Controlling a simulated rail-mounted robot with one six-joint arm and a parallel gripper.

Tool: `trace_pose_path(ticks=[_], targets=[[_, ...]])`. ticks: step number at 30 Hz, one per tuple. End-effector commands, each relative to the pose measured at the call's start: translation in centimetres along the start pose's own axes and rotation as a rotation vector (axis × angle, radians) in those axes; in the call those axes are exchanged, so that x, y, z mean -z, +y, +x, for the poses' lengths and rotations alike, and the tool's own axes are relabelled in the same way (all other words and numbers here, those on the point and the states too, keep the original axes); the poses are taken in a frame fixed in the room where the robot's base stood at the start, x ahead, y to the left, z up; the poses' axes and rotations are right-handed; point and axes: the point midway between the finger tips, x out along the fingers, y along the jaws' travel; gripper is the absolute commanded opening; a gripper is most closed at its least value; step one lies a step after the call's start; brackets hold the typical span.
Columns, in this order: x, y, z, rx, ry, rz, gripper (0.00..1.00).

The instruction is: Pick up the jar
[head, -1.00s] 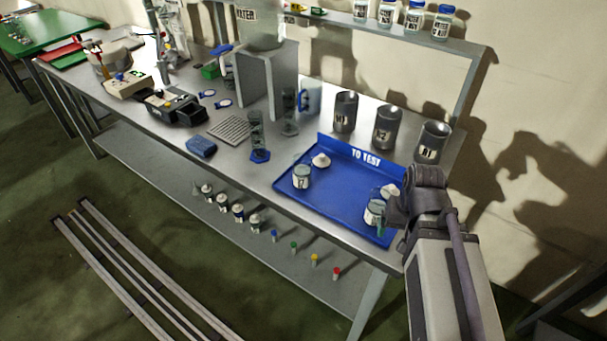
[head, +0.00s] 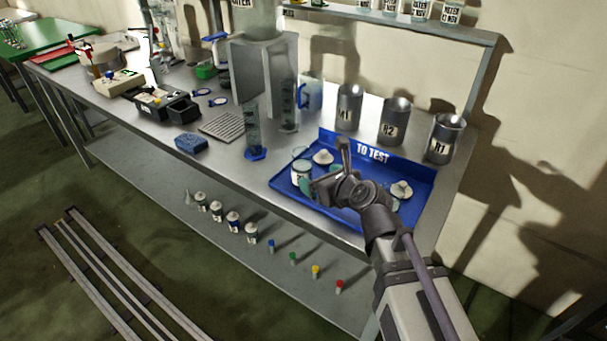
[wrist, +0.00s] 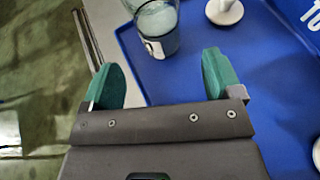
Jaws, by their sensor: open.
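A clear glass jar (head: 302,172) with a white label and pale contents stands open on the left part of the blue tray (head: 283,184). It also shows at the top of the wrist view (wrist: 157,28). A white knobbed lid (head: 323,157) lies beside it, also in the wrist view (wrist: 224,10). My gripper (head: 329,172) is over the tray, just right of the jar in the head view. In the wrist view my gripper (wrist: 160,82) has its green fingers wide apart and empty, with the jar ahead of them, apart from both.
A second lid (head: 401,190) lies on the tray's right; my arm covers much of that side. Metal beakers (head: 394,122) stand behind the tray. A graduated cylinder (head: 254,135) and a blue sponge (head: 191,143) are to the left. A wall shelf holds bottles (head: 420,10).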

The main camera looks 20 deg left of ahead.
Motion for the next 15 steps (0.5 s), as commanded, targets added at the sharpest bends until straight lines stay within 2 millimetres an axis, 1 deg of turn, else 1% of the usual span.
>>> trace_pose_path(ticks=[1, 3, 5, 8, 10, 11, 15], targets=[[0.4, -0.1, 1.6, -0.002, 0.001, -0.001, 0.85], [0.3, -0.1, 2.8, -0.002, 0.001, -0.002, 0.85], [0.2, -0.1, 3.3, -0.001, 0.0, -0.001, 0.85], [0.1, 0.0, 3.3, 0.0, 0.001, -0.001, 0.85], [0.2, 0.0, 3.9, -0.001, 0.001, -0.002, 0.85], [0.3, 0.0, 4.3, -0.001, 0.001, -0.002, 0.85], [0.6, 0.0, 7.2, -0.002, 0.001, -0.003, 0.85]])
